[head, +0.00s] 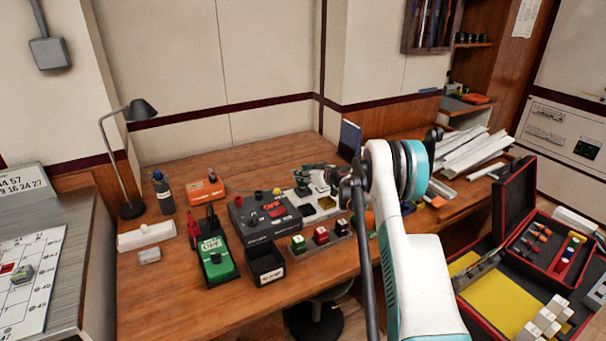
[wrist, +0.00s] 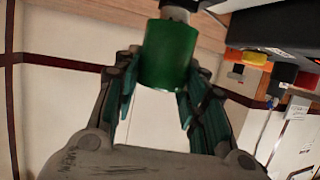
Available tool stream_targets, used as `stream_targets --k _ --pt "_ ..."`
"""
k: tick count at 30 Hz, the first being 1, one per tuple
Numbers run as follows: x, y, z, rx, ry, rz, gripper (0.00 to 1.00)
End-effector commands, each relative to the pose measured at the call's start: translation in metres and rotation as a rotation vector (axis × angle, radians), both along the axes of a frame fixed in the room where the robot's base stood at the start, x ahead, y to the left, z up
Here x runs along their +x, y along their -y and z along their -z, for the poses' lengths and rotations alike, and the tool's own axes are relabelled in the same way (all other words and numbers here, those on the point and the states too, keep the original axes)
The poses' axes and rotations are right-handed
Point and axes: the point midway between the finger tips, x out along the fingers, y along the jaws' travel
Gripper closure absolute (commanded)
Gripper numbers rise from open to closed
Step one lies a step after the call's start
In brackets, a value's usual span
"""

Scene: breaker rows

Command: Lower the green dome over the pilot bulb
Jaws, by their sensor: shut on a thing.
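The green dome (wrist: 168,55) is between the fingers of my gripper (wrist: 160,90) in the wrist view, and the gripper is shut on it. A small dark and grey piece (wrist: 180,10) shows just past the dome's far end; I cannot tell whether it is the pilot bulb's base or whether the dome touches it. The bulb itself cannot be made out. In the head view my gripper (head: 306,178) is low over a pale panel (head: 324,207) at the back of the bench, and the dome cannot be made out there.
A dark control box (head: 265,216) stands left of my gripper. In front are an open black bin (head: 265,265), a green meter (head: 216,262) and a tray holding green, red and black switches (head: 320,237). A blue upright binder (head: 349,140) stands close behind on the right.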

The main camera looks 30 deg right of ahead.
Motion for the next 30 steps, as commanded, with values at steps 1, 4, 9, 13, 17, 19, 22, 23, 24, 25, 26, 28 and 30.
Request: stream_targets --k 1,4,9,13,17,19,22,23,24,25,26,28,30 --pt "0.000 0.000 0.002 0.000 0.000 0.000 0.78" --pt "0.000 0.000 0.004 0.000 0.000 0.000 0.78" --pt "0.000 0.000 0.008 0.000 0.000 0.000 0.78" --pt "0.000 0.000 0.011 0.000 0.000 0.000 0.78" --pt "0.000 0.000 0.014 0.000 0.000 0.000 0.78" --pt "0.000 0.000 0.014 0.000 0.000 0.000 0.78" --pt "0.000 0.000 0.014 0.000 0.000 0.000 0.78" --pt "0.000 0.000 0.014 0.000 0.000 0.000 0.78" --pt "0.000 0.000 0.014 0.000 0.000 0.000 0.78" --pt "0.000 0.000 0.014 0.000 0.000 0.000 0.78" --pt "0.000 0.000 0.014 0.000 0.000 0.000 0.78" --pt "0.000 0.000 0.014 0.000 0.000 0.000 0.78" --pt "0.000 0.000 0.015 0.000 0.000 0.000 0.78"
